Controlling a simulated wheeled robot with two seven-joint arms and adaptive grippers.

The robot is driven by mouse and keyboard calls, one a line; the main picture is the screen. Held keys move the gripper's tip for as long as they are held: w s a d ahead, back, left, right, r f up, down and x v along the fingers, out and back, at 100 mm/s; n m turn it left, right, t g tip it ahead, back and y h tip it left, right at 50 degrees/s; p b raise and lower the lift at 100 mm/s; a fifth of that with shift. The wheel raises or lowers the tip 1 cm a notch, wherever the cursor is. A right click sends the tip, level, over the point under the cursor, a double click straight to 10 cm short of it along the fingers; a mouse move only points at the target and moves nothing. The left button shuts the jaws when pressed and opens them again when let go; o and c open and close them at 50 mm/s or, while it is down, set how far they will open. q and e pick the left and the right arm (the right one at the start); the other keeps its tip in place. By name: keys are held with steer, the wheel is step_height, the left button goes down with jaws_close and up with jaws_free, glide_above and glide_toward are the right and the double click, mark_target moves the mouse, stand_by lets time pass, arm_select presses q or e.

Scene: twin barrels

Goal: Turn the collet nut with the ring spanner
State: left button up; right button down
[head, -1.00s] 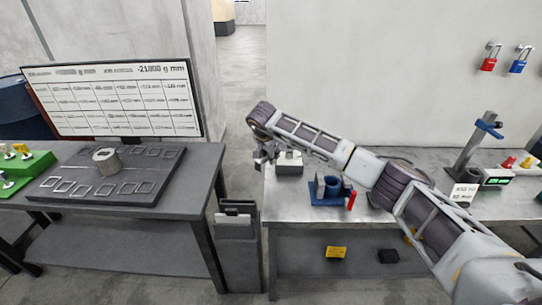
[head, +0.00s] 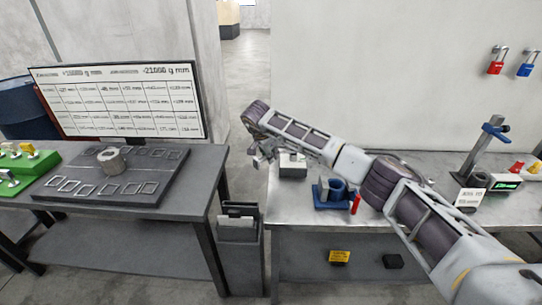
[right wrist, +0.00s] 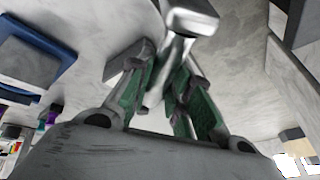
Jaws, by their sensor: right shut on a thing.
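My right gripper (head: 262,156) reaches leftward over the left end of the metal bench. In the right wrist view its green-padded fingers (right wrist: 168,95) are shut on a shiny metal bar (right wrist: 192,20), which looks like the ring spanner. In the head view the held bar is too small to make out. I cannot tell for sure which part is the collet nut. My left gripper is not in view.
The metal bench (head: 300,211) holds a grey block (head: 292,170) and a blue fixture (head: 330,195). A dark table (head: 190,185) with the slotted board (head: 60,196) and a screen (head: 118,98) is at left. A dark bin (head: 240,260) stands between table and bench.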

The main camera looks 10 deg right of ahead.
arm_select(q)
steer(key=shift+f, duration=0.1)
arm_select(e)
steer(key=shift+w, duration=0.1)
arm_select(q)
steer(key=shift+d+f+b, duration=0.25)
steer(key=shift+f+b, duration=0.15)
steer(key=shift+b, duration=0.05)
arm_select(e)
steer(key=shift+w+a+m+g+h, duration=0.25)
steer(key=shift+w+m+g+h, duration=0.05)
steer(key=shift+w+m, duration=0.75)
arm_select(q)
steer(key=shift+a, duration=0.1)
arm_select(e)
steer(key=shift+s, duration=0.1)
